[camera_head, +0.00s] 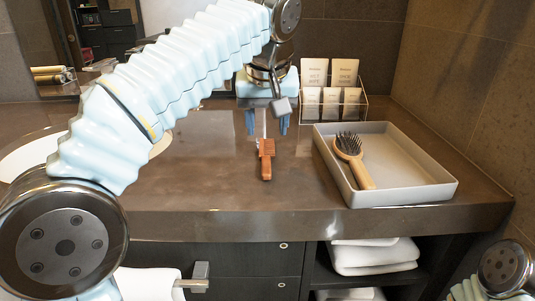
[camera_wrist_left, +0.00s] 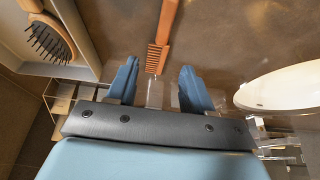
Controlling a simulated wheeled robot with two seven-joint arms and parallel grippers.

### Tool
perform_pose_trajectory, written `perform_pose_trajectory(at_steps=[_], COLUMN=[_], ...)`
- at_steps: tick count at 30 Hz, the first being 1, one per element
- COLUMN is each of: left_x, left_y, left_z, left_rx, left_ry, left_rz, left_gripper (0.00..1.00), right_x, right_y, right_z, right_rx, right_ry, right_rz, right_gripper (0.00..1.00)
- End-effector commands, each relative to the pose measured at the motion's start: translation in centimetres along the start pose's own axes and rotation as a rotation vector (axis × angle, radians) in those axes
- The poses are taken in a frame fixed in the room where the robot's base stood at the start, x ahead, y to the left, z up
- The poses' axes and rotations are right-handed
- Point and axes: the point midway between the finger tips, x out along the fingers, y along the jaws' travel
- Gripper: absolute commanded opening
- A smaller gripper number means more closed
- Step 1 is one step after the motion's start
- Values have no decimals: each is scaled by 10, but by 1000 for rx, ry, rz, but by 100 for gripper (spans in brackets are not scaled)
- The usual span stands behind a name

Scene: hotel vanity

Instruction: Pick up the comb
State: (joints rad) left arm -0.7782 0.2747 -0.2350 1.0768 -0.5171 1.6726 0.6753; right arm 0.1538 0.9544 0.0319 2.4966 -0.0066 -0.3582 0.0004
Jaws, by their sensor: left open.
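The brown wooden comb (camera_head: 266,160) lies on the dark stone counter, with its long axis running roughly toward and away from me. In the left wrist view the comb (camera_wrist_left: 164,40) has its toothed end toward my gripper and its handle running off the top edge. My left gripper (camera_head: 267,125) points down at the counter, at the far end of the comb. Its two blue fingers are apart, and in the left wrist view the gripper (camera_wrist_left: 159,72) has the comb's toothed end near the gap between its fingertips. It holds nothing. My right gripper is out of view.
A grey tray (camera_head: 420,188) with a wooden hairbrush (camera_head: 352,160) in it stands to the right of the comb. A clear rack with cards (camera_head: 330,88) is behind. A white basin (camera_head: 30,154) is at left. The counter in front of the comb is clear.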

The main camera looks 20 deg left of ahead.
Motion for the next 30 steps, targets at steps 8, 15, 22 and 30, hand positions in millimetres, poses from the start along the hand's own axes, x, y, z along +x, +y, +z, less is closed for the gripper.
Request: perform_pose_trajectory(at_steps=[8, 15, 22, 30], left_x=[31, 67, 80, 80], left_y=[0, -2, -1, -1], left_z=[2, 12, 10, 11], left_rx=[1, 1, 1, 1], left_ry=[0, -1, 2, 2], left_rz=[0, -1, 1, 1], left_gripper=[51, 51, 51, 51], right_x=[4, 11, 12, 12], right_y=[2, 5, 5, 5], right_z=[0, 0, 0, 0], right_rx=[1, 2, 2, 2], right_ry=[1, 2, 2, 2], right_rz=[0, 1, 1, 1], right_gripper=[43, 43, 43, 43])
